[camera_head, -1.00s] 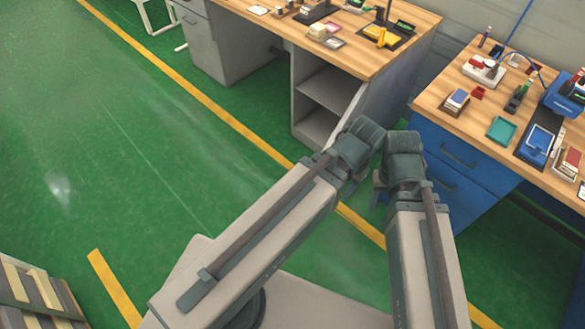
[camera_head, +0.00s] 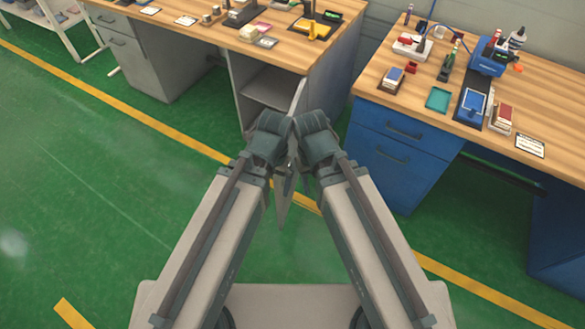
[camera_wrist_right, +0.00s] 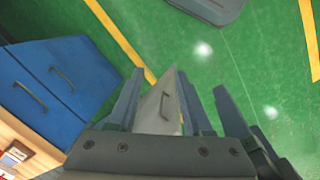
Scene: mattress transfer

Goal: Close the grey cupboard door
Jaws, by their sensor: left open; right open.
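The grey cupboard door (camera_head: 284,212) stands open, swung out from the grey cupboard (camera_head: 240,88) under the wooden worktop. In the head view it is nearly edge-on, partly hidden behind my wrists. In the right wrist view the door (camera_wrist_right: 158,112) and its handle (camera_wrist_right: 165,105) show between my right gripper's (camera_wrist_right: 178,82) open fingers. I cannot tell whether they touch it. My left gripper (camera_head: 275,172) is at the left side of the door, mostly hidden by its own wrist. My right gripper is on the right side.
A blue drawer cabinet (camera_head: 395,150) stands close on the right, under a second wooden worktop (camera_head: 550,110) with tools and boxes. The cupboard's open interior shows a shelf (camera_head: 270,88). The green floor (camera_head: 90,190) on the left is clear, with yellow lines.

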